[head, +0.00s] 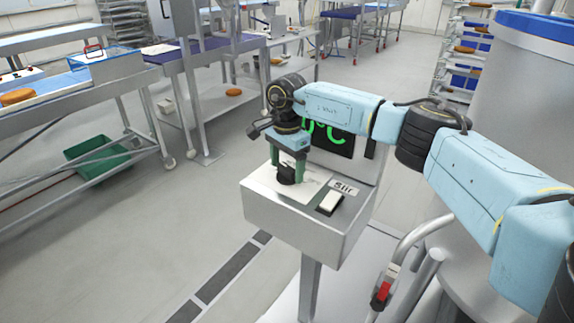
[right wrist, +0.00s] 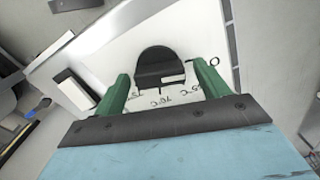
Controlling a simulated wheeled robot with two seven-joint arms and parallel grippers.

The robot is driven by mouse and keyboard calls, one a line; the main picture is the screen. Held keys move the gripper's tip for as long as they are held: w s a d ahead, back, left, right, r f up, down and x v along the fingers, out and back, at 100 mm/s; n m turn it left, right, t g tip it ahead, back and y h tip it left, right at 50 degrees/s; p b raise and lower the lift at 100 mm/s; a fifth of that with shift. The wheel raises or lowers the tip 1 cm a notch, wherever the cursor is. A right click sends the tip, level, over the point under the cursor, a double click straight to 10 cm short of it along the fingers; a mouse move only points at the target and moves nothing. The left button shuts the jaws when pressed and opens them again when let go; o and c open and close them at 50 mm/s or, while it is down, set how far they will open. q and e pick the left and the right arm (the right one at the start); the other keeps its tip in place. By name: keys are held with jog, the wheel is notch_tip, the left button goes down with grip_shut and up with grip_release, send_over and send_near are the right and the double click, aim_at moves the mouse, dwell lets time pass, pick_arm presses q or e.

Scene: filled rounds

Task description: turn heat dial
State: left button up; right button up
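The heat dial (head: 286,178) is a black knob on a white plate on top of the steel control box (head: 290,219). In the right wrist view the dial (right wrist: 160,62) shows a pale pointer mark, with temperature markings printed on the plate below it. My right gripper (head: 287,170) points down over the dial. Its green fingers (right wrist: 163,80) stand open on either side of the knob, with a visible gap on each side. A green-lit display (head: 330,138) behind is partly hidden by my right arm. My left gripper is not in view.
A white switch (head: 330,202) beside a "Stir" label (head: 344,187) sits right of the dial. A large steel vessel (head: 520,90) stands at the right. Conveyor tables and a green crate (head: 97,156) are at the left. The floor left of the box is clear.

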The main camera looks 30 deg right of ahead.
aim_at(287, 167)
notch_tip(287, 167, up, 13)
jog(key=shift+r, duration=0.15)
dwell(0.6)
dwell(0.3)
